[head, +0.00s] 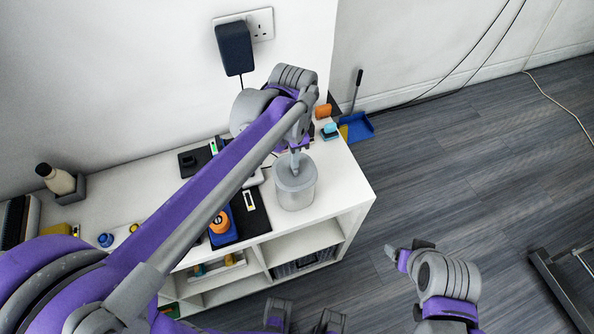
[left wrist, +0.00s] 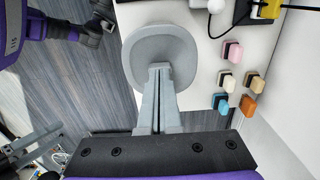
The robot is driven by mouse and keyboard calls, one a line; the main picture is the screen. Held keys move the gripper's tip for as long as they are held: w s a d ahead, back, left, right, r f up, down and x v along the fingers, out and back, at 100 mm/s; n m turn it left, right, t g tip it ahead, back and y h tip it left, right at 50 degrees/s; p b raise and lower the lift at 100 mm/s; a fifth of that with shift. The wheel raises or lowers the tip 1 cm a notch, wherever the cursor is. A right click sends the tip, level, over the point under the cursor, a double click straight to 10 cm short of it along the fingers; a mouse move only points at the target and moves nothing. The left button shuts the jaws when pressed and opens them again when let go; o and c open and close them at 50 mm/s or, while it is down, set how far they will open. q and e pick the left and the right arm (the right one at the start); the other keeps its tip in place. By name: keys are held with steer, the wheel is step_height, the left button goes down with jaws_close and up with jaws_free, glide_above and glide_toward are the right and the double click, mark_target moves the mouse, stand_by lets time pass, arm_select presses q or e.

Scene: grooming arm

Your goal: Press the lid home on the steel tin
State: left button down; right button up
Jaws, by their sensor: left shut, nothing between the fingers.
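The steel tin (head: 296,194) stands upright near the right end of the white cabinet top. Its round grey lid (head: 285,177) lies on the tin's mouth; I cannot tell whether a small gap is left under its rim. My left gripper (head: 295,170) points down over the lid, shut and empty. In the left wrist view the closed fingertips (left wrist: 158,68) overlap the lid (left wrist: 150,42) and seem to touch it or hover just above. My right gripper (head: 403,258) shows in part over the floor at the lower right; its fingers are unclear.
A dark mat with a blue and orange item (head: 221,223) lies left of the tin. Small coloured blocks (left wrist: 249,106) sit behind it. A cream bottle (head: 56,179) stands at the far left. A blue dustpan (head: 357,127) is on the floor past the cabinet's right end.

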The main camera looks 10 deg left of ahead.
arm_select(q)
steer(key=shift+f, duration=0.2)
arm_select(e)
steer(key=shift+f, duration=0.15)
arm_select(q)
step_height(320, 180, up, 7)
steer(key=p, duration=0.4)
arm_select(e)
steer(key=r, duration=0.1)
steer(key=w+r, duration=0.1)
steer(key=r, duration=0.3)
steer(key=shift+w+r, duration=0.2)
steer(key=shift+w, duration=0.15)
arm_select(q)
steer(key=s+a+f+n+t, duration=0.2)
steer(key=s+a+f+n, duration=0.1)
steer(key=s+n, duration=0.2)
steer(key=s+a+f+n+t, duration=0.3)
steer(key=s+n, duration=0.3)
steer(key=s, duration=0.2)
steer(key=shift+a+f+t, duration=0.3)
steer(key=shift+f, duration=0.15)
steer(key=shift+s, duration=0.1)
